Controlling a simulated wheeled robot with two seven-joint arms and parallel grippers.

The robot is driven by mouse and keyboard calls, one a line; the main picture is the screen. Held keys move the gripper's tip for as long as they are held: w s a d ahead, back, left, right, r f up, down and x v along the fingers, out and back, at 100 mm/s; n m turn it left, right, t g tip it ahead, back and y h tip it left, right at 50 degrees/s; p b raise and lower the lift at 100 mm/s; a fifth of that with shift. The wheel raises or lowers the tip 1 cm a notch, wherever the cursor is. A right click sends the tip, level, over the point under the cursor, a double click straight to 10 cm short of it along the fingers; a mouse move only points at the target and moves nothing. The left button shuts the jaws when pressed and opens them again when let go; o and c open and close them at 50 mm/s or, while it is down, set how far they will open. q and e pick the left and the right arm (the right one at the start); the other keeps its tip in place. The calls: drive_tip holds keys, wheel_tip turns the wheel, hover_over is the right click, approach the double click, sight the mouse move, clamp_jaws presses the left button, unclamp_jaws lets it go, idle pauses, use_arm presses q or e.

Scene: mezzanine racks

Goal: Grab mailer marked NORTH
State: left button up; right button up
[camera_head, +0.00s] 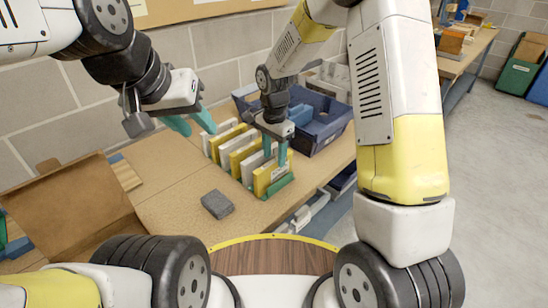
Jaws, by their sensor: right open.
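Several yellow and white mailers (240,148) stand upright in a row in a green rack (280,186) on the workbench. No lettering is readable on any of them, so I cannot tell which is marked NORTH. My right gripper (276,152) reaches down over the near end of the row, with its teal fingers open around or just in front of the nearest mailers. I cannot tell whether it touches one. My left gripper (192,123) is open and empty above the bench, to the left of the row's far end.
A dark grey block (217,204) lies on the bench in front of the rack. A navy blue bin (330,128) stands behind and right of the rack. An open cardboard box (75,210) is at the left. The bench between box and rack is mostly clear.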

sight(274, 161)
wheel_tip(274, 161, down, 4)
drive_tip(key=shift+w+a+f, duration=0.1)
clamp_jaws()
